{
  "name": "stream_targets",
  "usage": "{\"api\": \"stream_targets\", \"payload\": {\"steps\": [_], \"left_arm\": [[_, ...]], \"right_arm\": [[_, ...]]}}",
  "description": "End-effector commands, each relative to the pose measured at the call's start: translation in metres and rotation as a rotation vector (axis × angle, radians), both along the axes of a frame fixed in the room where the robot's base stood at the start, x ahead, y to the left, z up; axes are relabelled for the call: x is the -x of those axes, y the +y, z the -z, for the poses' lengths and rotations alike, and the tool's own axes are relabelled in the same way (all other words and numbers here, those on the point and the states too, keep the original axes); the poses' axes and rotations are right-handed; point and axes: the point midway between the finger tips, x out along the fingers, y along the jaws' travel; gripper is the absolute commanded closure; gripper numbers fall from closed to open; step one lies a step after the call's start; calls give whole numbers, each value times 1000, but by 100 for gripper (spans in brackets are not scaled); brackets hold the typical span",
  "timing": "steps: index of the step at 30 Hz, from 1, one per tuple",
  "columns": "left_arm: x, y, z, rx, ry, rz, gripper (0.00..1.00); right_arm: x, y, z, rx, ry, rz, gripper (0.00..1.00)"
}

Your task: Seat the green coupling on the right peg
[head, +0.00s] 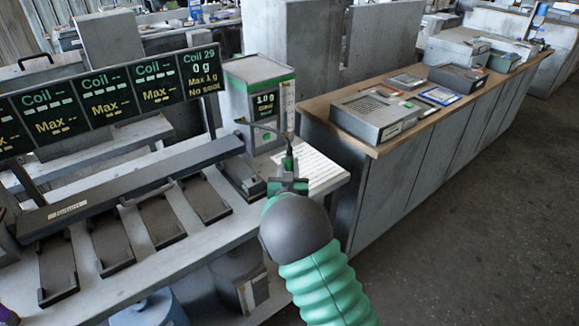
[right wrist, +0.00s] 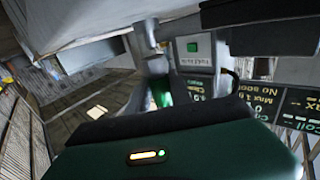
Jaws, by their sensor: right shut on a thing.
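My right gripper (head: 288,182) reaches up from the lower right in the head view and is shut on the green coupling (head: 288,162). The coupling stands roughly upright above the fingers, and a thin dark lead arches from its top to the left. In the right wrist view the green coupling (right wrist: 162,95) shows between my fingers, partly hidden by my gripper's body. The coupling is in front of the box with the green stripe (head: 257,80); I cannot tell whether they touch. I cannot make out the right peg. My left gripper is not in view.
A dark display (head: 203,72) reads "Coil 29", "0 g", "Max 1 g", "No seat". Several dark cradles (head: 110,240) line the grey bench to the left. A white sheet (head: 318,172) lies behind the coupling. A wood-topped counter (head: 400,128) with instruments stands at right; the floor beside it is clear.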

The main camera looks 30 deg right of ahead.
Motion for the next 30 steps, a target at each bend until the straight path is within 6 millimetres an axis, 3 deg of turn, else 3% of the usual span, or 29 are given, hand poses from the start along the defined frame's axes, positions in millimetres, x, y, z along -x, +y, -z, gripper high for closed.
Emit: {"api": "stream_targets", "payload": {"steps": [30], "left_arm": [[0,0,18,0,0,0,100]], "right_arm": [[0,2,20,1,-2,0,100]]}}
